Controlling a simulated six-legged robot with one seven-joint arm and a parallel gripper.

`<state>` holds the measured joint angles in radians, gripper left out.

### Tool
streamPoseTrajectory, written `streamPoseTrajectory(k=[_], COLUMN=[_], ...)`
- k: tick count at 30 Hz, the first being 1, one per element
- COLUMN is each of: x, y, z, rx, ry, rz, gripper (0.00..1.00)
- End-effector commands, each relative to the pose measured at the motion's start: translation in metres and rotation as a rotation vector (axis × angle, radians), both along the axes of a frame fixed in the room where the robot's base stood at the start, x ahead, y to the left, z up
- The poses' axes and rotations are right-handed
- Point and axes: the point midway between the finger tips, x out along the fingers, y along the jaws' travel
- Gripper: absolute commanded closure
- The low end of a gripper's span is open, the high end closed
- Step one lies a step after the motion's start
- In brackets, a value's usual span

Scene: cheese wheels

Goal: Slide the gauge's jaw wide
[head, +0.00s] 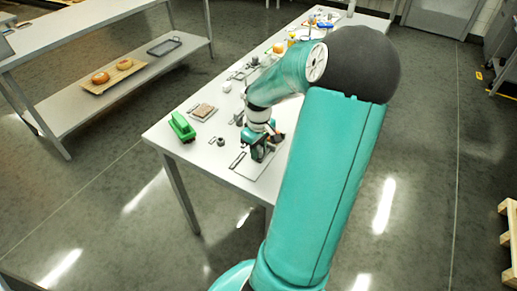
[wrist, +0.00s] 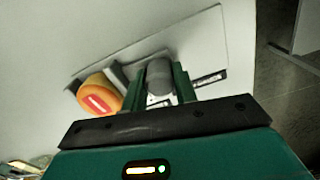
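The gauge (wrist: 98,94) lies on a flat grey plate (wrist: 205,45) in the wrist view, with an orange round part bearing a red and white label. A grey rounded post (wrist: 159,76), seemingly the jaw's grip, stands right of it. My gripper (wrist: 160,84) has one green finger on each side of this post, and the post fills the gap between them. In the head view my gripper (head: 259,152) is low over the near end of the white table, and my arm hides part of the gauge. How far the jaw stands open cannot be told.
On the white table (head: 165,140) a green block-like object (head: 182,127) and a tan square piece (head: 203,111) lie left of my gripper. Several small items crowd the table farther back. A side shelf at left holds a board with two round cheeses (head: 100,78).

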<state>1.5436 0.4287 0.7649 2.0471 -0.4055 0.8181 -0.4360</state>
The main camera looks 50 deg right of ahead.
Motion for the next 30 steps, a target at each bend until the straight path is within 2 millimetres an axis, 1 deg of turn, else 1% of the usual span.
streamPoseTrajectory(k=[1, 3, 8, 16, 24, 25, 27, 28, 30], x=[0.000, 0.000, 0.000, -0.002, -0.002, -0.002, -0.002, -0.002, -0.002], y=[0.000, 0.000, 0.002, 0.027, 0.030, 0.030, 0.030, 0.030, 0.029], z=[0.000, 0.000, 0.000, 0.001, 0.000, 0.000, 0.000, 0.000, 0.000], rx=[0.000, 0.000, 0.000, -0.002, 0.003, 0.004, 0.004, 0.003, 0.003], ry=[0.000, 0.000, 0.000, 0.000, 0.001, 0.002, 0.002, 0.002, 0.001], rz=[0.000, 0.000, 0.001, 0.003, 0.002, 0.002, 0.002, 0.002, 0.002], gripper=[0.89, 1.00, 1.00, 1.00, 1.00, 0.68, 0.54, 0.50, 0.50])
